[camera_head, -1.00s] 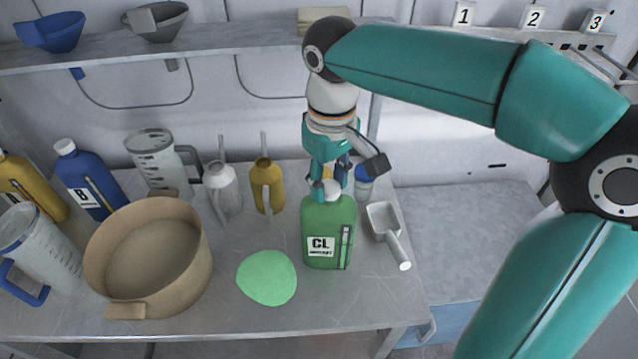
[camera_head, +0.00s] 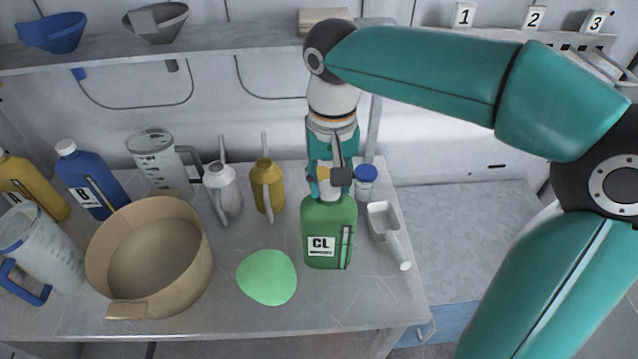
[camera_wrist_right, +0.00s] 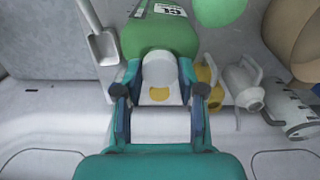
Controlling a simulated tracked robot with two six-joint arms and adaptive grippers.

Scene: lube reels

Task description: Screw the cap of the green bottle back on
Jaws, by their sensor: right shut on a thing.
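The green bottle (camera_head: 329,228) labelled CL stands upright on the bench; its top also shows in the right wrist view (camera_wrist_right: 158,35). My right gripper (camera_head: 328,187) is above the bottle, pointing down at its neck. In the right wrist view the gripper (camera_wrist_right: 160,88) has its fingers on both sides of the white cap (camera_wrist_right: 160,68), shut on it. The cap sits at the bottle's mouth; the thread is hidden, so I cannot tell how far it is screwed on. My left gripper is not in view.
A green round mat (camera_head: 267,278) lies left of the bottle, a white scoop (camera_head: 389,235) right of it. A blue-lidded jar (camera_head: 366,182) and a yellow oil can (camera_head: 267,188) stand behind. A large tan pan (camera_head: 150,300) stands farther left.

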